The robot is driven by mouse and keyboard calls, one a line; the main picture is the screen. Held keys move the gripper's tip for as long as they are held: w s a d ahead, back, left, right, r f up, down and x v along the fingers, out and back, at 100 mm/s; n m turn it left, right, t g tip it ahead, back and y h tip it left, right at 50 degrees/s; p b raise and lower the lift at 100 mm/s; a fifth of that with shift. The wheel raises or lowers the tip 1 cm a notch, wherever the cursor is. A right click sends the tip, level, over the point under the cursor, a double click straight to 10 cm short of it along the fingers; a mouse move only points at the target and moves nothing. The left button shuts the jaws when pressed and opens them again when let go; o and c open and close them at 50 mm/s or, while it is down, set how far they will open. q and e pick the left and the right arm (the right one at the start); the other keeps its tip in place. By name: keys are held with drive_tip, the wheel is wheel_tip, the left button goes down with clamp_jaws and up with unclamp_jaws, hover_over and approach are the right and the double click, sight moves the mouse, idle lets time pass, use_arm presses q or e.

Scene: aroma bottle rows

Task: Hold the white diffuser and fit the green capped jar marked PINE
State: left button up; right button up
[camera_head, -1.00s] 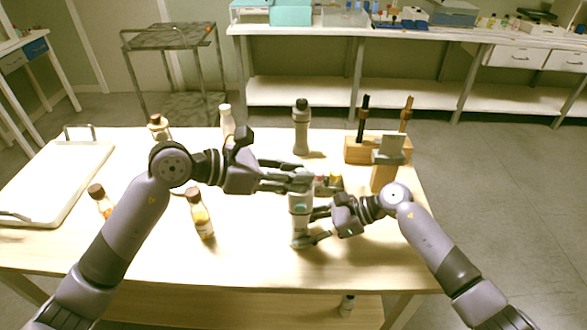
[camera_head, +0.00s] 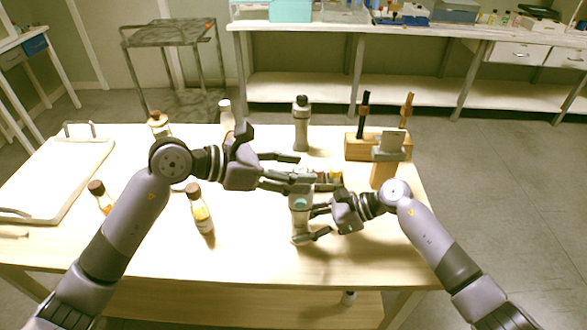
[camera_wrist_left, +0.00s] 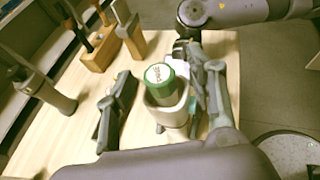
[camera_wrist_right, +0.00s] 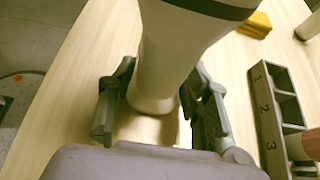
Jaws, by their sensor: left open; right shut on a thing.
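The white diffuser (camera_head: 300,226) stands upright near the table's front middle. My right gripper (camera_head: 322,223) is shut on its body from the right; the right wrist view shows the fingers on both sides of the pale body (camera_wrist_right: 165,65). In the left wrist view the green capped jar (camera_wrist_left: 159,75) sits in the diffuser's open top (camera_wrist_left: 172,114), its cap showing above the rim. The cap's lettering is too small to read surely, and the jar's lower part is hidden. My left gripper (camera_head: 304,173) is open, with its fingers apart on either side of the diffuser top.
A numbered rack (camera_wrist_right: 267,115) stands close behind the diffuser. A dark-capped grey bottle (camera_head: 301,128) and a wooden tool block (camera_head: 365,148) are farther back. Amber bottles (camera_head: 199,212) stand to the left, near a white tray (camera_head: 50,180). The front table edge is clear.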

use_arm(q)
drive_tip(key=shift+r, duration=0.1)
idle(0.3)
drive_tip(key=shift+r, duration=3.4)
use_arm(e)
drive_tip(key=o, duration=0.9)
drive_tip(key=shift+o, duration=0.2)
